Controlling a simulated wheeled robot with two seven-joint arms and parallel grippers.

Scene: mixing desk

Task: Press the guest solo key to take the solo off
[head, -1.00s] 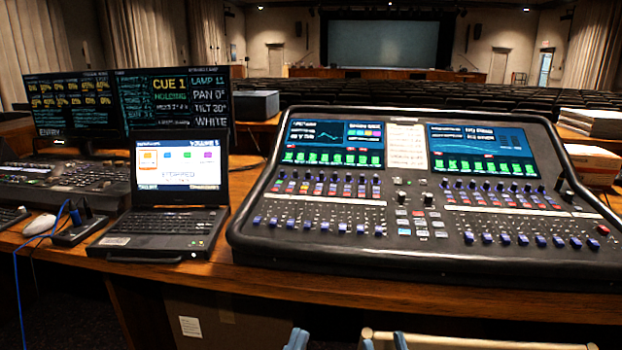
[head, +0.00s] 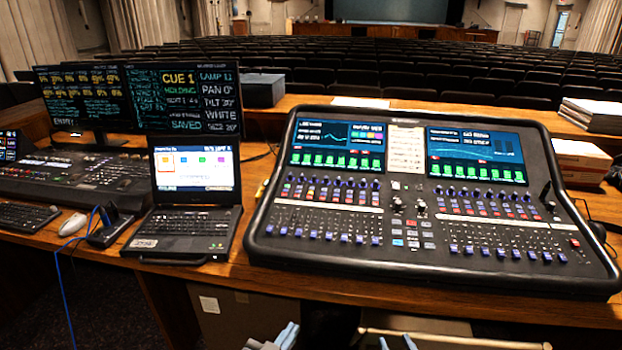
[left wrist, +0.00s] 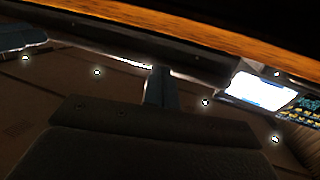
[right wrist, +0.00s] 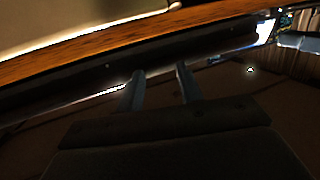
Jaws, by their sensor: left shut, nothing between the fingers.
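The mixing desk (head: 405,272) stands on the wooden table, with two lit screens, rows of knobs, small keys and blue-capped faders. The guest solo key cannot be picked out among the small keys; its label is too small to read. My left gripper (head: 284,335) is low in the head view, below the table's front edge; its fingers also show together in the left wrist view (left wrist: 160,86). My right gripper (head: 397,342) is just right of it, also below the edge. In the right wrist view its two fingers (right wrist: 161,78) stand apart with nothing between them.
A laptop (head: 186,222) stands left of the desk, beside a mouse (head: 72,224), a lighting console (head: 85,178) and two monitors (head: 137,98). Boxes (head: 580,160) and papers (head: 597,113) lie at the right. The table's front edge (head: 330,292) lies above both grippers.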

